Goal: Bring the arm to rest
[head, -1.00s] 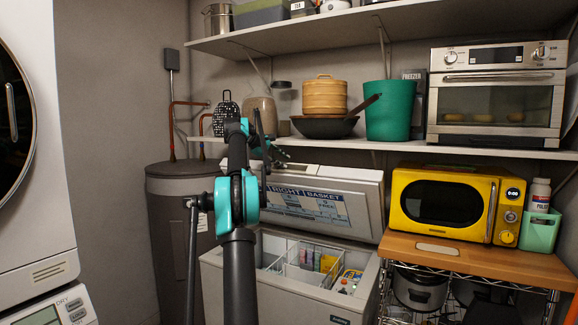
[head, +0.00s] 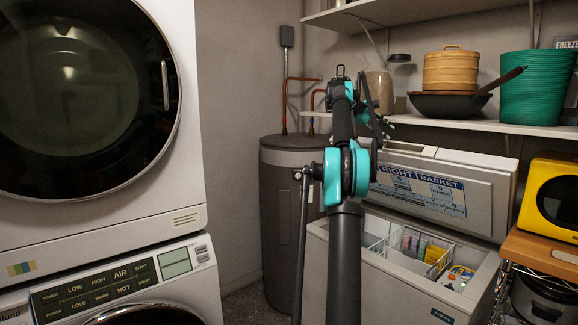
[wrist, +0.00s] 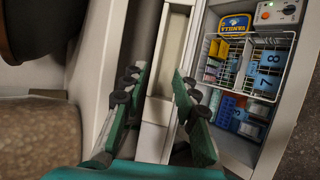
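My arm stands upright in the middle of the head view, in front of the open chest freezer (head: 400,280). In the head view my gripper is mostly hidden behind the arm. In the wrist view the two green fingers of my gripper (wrist: 160,85) are spread apart with nothing between them. Beyond the gap are the freezer's raised lid and rim.
A stacked washer and dryer (head: 190,170) stands at the left. A grey tank (head: 285,200) is behind my arm. A shelf (head: 480,126) holds a wok (head: 445,105), a steamer (head: 450,70) and a green bin (head: 531,95). A yellow microwave (head: 553,195) is at the right.

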